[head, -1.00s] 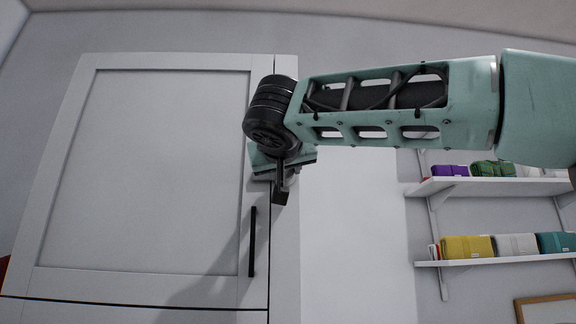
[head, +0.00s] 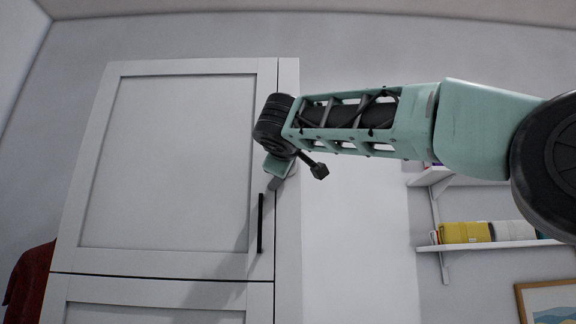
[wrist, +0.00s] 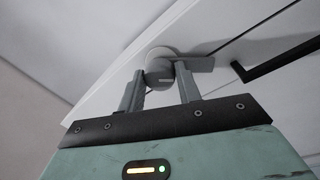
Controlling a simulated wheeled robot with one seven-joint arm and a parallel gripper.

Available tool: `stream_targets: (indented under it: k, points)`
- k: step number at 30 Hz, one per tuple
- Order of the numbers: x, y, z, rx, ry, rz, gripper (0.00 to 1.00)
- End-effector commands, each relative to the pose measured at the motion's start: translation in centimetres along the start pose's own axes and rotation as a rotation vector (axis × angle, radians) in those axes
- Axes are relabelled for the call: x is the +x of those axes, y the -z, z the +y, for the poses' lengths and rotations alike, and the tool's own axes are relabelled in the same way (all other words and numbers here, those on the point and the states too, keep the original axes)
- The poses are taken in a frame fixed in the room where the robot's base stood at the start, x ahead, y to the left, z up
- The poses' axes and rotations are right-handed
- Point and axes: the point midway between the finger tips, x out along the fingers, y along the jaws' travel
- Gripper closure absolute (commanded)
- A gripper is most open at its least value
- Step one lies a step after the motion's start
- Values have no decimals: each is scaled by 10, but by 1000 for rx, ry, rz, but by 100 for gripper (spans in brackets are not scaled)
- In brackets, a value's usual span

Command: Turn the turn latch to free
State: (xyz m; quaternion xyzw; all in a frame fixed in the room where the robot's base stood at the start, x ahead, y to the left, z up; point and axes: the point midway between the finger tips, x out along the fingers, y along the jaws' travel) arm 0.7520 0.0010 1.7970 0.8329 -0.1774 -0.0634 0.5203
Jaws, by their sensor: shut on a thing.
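The turn latch is a grey round knob (wrist: 159,72) with a flat bar (wrist: 195,64) pointing right across the door seam in the wrist view. My gripper (wrist: 161,84) is shut on the round part, one finger on each side. In the head view my gripper (head: 280,168) is at the right edge of the tall white cabinet door (head: 165,165), above its black bar handle (head: 260,224). My wrist hides most of the latch there. The door looks closed.
The black handle (wrist: 275,62) is close on the right in the wrist view. A red cloth (head: 30,280) hangs at the far left.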

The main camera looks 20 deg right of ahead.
Motion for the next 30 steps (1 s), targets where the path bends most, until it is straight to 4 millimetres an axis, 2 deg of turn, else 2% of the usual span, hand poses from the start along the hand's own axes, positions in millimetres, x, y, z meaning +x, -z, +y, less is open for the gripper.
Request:
stream_targets:
  k: [15,22,30]
  points:
    - [-1,-1,1,-443,-6,44,100]
    - [-1,0,0,-564,-7,56,100]
    - [-1,-1,0,-627,-7,63,100]
